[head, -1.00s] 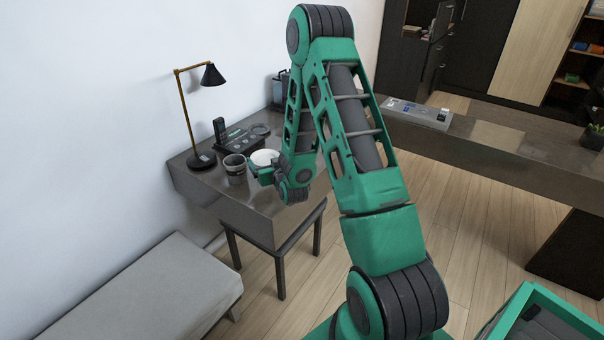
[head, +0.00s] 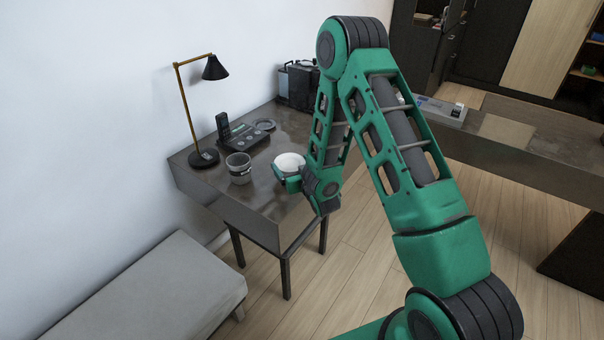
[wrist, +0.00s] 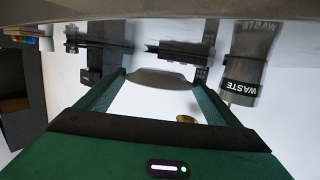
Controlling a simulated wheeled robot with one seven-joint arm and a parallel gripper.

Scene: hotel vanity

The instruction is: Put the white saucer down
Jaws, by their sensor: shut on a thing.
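The white saucer (head: 290,162) is in my gripper (head: 289,180) over the front right part of the dark desk (head: 258,208). In the wrist view the saucer (wrist: 160,79) shows as a thin grey shape between the two fingertips, and the gripper is shut on its edge. That view is upside down, with the desk top along its upper edge. A gap shows there between saucer and desk, so the saucer seems held a little above it. My arm hides the desk just right of the saucer.
A grey cup (head: 239,169) stands left of the saucer; its band reads "WASTE" in the wrist view (wrist: 243,84). Behind are a phone (head: 240,134), a small ring-shaped dish (head: 265,125), a lamp (head: 203,158) and dark boxes (head: 298,85). A bench (head: 155,290) stands in front.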

